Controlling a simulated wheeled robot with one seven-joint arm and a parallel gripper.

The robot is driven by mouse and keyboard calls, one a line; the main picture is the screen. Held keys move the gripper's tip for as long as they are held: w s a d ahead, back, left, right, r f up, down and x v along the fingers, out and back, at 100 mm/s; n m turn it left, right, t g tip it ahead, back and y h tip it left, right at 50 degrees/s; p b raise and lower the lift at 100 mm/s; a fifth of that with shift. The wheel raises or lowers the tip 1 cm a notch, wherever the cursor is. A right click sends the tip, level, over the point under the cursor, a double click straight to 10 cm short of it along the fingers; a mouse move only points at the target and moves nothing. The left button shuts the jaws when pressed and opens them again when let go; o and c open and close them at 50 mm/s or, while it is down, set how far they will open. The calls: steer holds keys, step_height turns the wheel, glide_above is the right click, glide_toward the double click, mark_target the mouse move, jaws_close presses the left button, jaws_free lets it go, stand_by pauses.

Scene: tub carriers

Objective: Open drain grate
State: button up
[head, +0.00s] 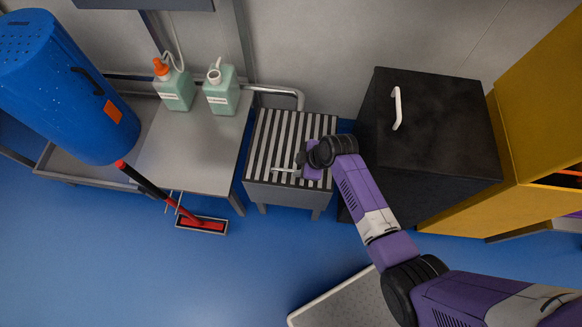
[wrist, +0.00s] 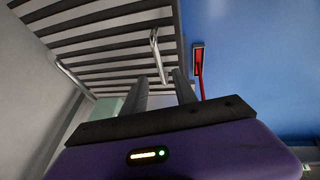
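The drain grate (head: 277,140) is a panel of light and dark slats lying flat on top of a grey stand in the middle of the head view. A silver bar handle (head: 285,170) is on its near part. In the wrist view the grate (wrist: 105,45) fills the upper left, and the handle (wrist: 156,52) runs down toward my fingers. My gripper (head: 300,164) is over the grate's near right part, beside the handle's right end. In the wrist view my gripper (wrist: 160,80) is open, with the handle's end showing between the fingers; contact cannot be told.
A black box (head: 430,125) with a white handle stands close on the right, beside a yellow cabinet (head: 520,130). A metal table (head: 190,150) with two green bottles is on the left.

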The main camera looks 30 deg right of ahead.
mark_target(290, 171)
steer(key=shift+b+x, duration=0.5)
steer(key=shift+x, duration=2.8)
jaws_close()
